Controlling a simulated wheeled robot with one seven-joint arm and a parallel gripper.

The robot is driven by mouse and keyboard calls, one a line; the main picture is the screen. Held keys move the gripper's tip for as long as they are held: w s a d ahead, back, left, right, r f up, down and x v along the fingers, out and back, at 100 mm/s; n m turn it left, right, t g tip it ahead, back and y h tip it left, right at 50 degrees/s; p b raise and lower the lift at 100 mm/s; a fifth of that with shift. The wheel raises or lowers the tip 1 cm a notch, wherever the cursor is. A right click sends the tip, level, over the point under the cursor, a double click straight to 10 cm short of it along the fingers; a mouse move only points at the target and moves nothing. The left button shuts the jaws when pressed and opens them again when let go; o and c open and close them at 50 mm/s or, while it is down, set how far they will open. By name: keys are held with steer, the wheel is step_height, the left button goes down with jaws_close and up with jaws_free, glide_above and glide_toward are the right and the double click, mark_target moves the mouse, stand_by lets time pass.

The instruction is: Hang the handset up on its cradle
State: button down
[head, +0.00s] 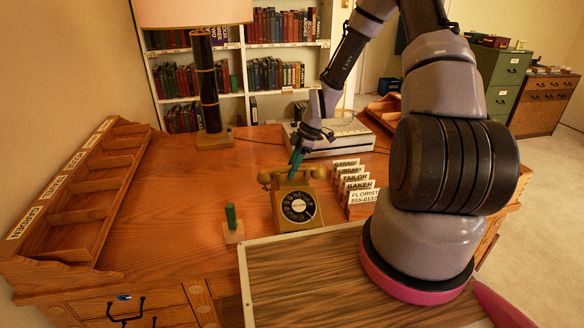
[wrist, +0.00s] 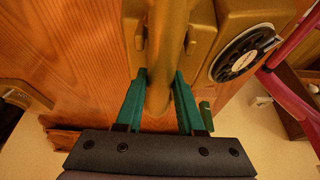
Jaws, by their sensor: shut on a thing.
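The brass-coloured telephone (head: 295,206) stands on the desk near the middle of the head view, its dark dial facing the front. The handset (head: 266,177) lies crosswise at the top of the phone, over the cradle. My gripper (head: 296,168) comes down from above, its green fingers shut on the handset's grip. In the wrist view the fingers (wrist: 160,82) stand on either side of the handset's grip (wrist: 162,95), with the phone body (wrist: 235,25) just beyond. The cradle is partly hidden, so I cannot tell whether the handset rests in it.
A card rack (head: 358,184) with name cards stands close to the phone's right. A small stand with a green upright piece (head: 231,217) is at front left. A lamp (head: 208,90) and a pale box (head: 335,138) stand behind.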

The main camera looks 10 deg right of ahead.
steer(key=shift+c, duration=2.2)
jaws_free()
steer(key=v, duration=1.1)
steer(key=s+d+r+m+t+h, duration=0.15)
steer(key=s+r+m, duration=0.35)
steer(key=r, duration=0.5)
steer(key=s+d+r+m+t+h, duration=0.1)
steer(key=s+r+m+h, duration=0.15)
steer(key=r+m, duration=0.6)
steer(key=s+r+m+t+y, duration=0.1)
steer(key=s+r+m+t, duration=0.3)
steer(key=s+r+m, duration=0.4)
steer(key=s+r, duration=0.5)
steer(key=s, duration=0.1)
steer(key=shift+s+a+r+y, duration=0.25)
steer(key=shift+a+r+y, duration=0.05)
steer(key=shift+a+r, duration=0.1)
